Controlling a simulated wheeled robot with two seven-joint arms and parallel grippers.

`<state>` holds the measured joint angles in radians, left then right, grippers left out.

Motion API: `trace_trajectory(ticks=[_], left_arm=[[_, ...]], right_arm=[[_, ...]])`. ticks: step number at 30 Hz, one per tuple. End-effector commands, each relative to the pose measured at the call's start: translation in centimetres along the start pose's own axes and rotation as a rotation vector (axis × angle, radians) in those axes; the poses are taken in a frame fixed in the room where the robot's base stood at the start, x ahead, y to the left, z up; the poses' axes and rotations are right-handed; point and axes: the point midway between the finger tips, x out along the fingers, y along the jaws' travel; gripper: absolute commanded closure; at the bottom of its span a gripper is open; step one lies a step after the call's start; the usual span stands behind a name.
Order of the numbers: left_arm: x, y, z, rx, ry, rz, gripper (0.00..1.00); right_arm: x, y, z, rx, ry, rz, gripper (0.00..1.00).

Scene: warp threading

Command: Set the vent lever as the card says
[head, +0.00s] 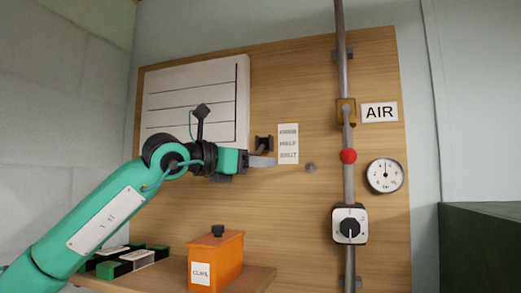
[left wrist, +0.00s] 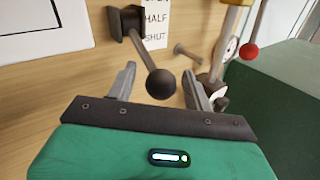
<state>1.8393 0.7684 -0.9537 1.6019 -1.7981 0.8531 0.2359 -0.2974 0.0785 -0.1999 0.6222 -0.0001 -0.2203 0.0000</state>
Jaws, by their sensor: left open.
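The vent lever (left wrist: 150,58) has a dark square base, a grey rod and a round dark knob (left wrist: 161,84). In the left wrist view its rod sticks out from the board towards me, slanting down and right. In the head view its dark base (head: 264,143) shows above my fingers, the knob not clearly visible. A white label (head: 288,143) reading OPEN, HALF, SHUT from top down is right of the lever. My left gripper (head: 262,160) is open, with the knob between its fingers in the left wrist view (left wrist: 158,72); I cannot tell contact. My right gripper is out of view.
A white panel with dark lines (head: 190,98) is upper left. A grey peg (head: 311,167) is right of the label. Further right are a pipe with a red ball (head: 348,156), a gauge (head: 385,175) and a dial (head: 349,226). An orange box (head: 215,262) stands on the shelf below.

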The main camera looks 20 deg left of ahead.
Motion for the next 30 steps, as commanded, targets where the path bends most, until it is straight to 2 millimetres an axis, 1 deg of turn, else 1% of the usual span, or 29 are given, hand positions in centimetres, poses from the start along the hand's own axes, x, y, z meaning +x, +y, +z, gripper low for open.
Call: trace_trajectory(ticks=[1,6,15,17,18,23,24,30], left_arm=[[0.6,0.0,0.3,0.0,0.001,-0.001,0.48],[1.5,0.0,0.1,0.001,0.0,0.001,0.48],[1.7,0.0,-0.1,0.0,-0.001,0.0,0.48],[1.7,0.0,-0.1,0.0,-0.001,0.0,0.58],[1.7,0.0,-0.1,0.0,-0.001,0.0,0.66],[1.7,0.0,0.0,0.001,-0.001,0.0,0.97],[1.7,0.0,0.0,0.001,-0.001,0.0,1.0],[1.4,-0.2,0.0,0.003,-0.003,0.0,1.0]], right_arm=[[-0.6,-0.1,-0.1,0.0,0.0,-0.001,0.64],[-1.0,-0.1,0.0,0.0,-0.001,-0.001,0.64],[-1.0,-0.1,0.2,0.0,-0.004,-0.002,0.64],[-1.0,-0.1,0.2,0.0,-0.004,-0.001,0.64],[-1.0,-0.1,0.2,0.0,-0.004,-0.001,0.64],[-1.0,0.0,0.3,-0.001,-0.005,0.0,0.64],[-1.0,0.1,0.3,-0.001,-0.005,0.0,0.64],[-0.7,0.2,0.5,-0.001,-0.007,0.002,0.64]])
